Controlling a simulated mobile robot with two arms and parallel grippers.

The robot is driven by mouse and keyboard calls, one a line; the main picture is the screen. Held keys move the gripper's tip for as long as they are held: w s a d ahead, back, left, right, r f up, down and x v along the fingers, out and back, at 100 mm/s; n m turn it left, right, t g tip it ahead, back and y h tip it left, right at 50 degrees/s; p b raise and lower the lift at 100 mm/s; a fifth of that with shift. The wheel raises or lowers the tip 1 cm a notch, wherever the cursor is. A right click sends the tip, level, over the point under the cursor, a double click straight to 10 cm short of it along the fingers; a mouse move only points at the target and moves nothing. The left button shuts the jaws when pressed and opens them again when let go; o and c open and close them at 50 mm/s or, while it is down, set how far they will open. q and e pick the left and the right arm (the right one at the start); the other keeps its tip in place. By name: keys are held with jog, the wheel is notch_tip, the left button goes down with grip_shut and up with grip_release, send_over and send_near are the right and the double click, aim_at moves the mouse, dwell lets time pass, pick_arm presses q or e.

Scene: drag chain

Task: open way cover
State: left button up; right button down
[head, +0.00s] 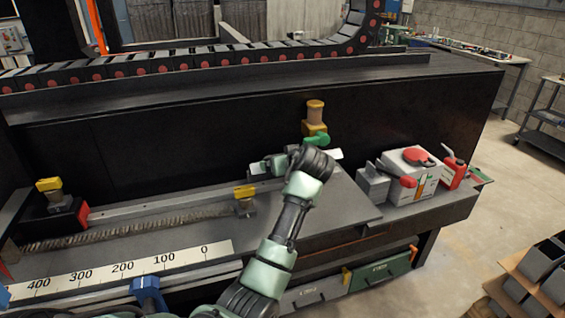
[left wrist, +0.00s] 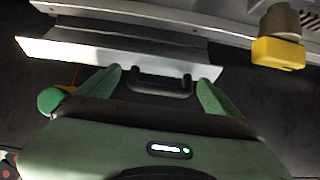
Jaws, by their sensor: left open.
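In the left wrist view, a grey panel with a bright pale lip, which looks like the way cover (left wrist: 110,50), lies ahead of my left gripper (left wrist: 160,76). A black bar handle (left wrist: 160,86) sits between the two green fingers. The gripper is open, a finger on either side of the handle, with gaps showing. My right gripper is not in view.
A yellow block with a tan cylinder (head: 315,116) stands just behind the gripper. A scale strip (head: 122,271) and a screw shaft (head: 130,230) lie left.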

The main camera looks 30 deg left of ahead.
pick_arm(q)
jog(key=b+v, duration=0.2)
jog(key=v, duration=0.6)
jog(key=shift+s+r, duration=0.15)
jog(key=shift+s, duration=0.05)
jog(key=shift+a, duration=0.1)
